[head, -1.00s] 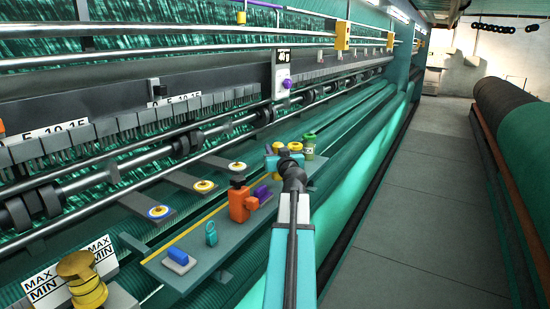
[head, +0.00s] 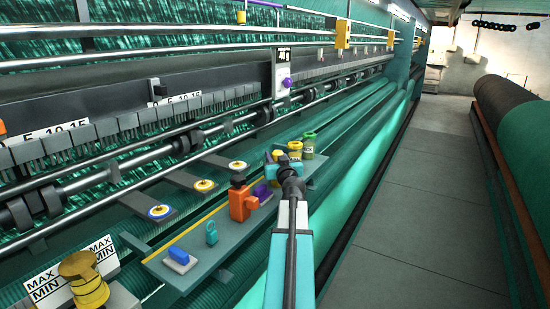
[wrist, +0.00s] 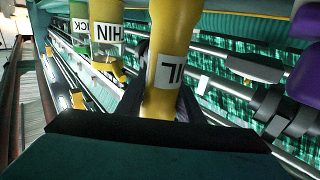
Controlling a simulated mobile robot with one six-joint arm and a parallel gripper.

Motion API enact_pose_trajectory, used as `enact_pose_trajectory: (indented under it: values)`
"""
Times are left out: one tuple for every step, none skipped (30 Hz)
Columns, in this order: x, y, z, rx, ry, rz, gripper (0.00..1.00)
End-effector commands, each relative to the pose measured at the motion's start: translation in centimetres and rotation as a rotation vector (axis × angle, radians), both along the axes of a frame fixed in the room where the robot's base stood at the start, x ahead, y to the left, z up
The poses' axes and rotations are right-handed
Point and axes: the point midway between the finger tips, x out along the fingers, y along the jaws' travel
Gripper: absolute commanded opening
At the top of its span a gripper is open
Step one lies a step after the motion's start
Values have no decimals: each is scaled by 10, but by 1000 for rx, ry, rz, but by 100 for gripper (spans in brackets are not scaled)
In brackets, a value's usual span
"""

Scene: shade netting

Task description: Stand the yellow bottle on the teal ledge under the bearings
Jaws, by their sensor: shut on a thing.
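A yellow bottle (wrist: 168,60) with a white label is between the dark jaws of my gripper (wrist: 165,95), which is shut on it. In the head view the held yellow bottle (head: 277,155) shows only its top beside my gripper (head: 271,162). The rest is hidden by my wrist, so I cannot tell whether its base touches anything. The grey-teal ledge (head: 222,242), with a yellow stripe along its back, runs below the shaft with dark bearings (head: 186,142). My gripper is over its far end.
Another yellow bottle (head: 295,150) and a green bottle (head: 309,147) stand just right of my gripper.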

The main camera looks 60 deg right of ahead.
Motion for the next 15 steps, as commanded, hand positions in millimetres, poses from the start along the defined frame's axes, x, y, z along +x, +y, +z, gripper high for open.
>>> enact_pose_trajectory:
  values:
    - [0, 0, -1, -1, -1, 0, 4]
    - [0, 0, -2, -1, -1, 0, 4]
    - [0, 0, -2, 0, -1, 0, 4]
    - [0, 0, -1, 1, -1, 0, 39]
    - [0, 0, -1, 1, -1, 0, 44]
    - [0, 0, -1, 0, 0, 0, 50]
    - [0, 0, -1, 0, 0, 0, 52]
    - [0, 0, -1, 0, 0, 0, 52]
    - [0, 0, -1, 0, 0, 0, 52]
    - [0, 0, -1, 0, 0, 0, 52]
    - [0, 0, -1, 0, 0, 0, 52]
    - [0, 0, -1, 0, 0, 0, 52]
    - [0, 0, -1, 0, 0, 0, 52]
    - [0, 0, -1, 0, 0, 0, 52]
    - [0, 0, -1, 0, 0, 0, 52]
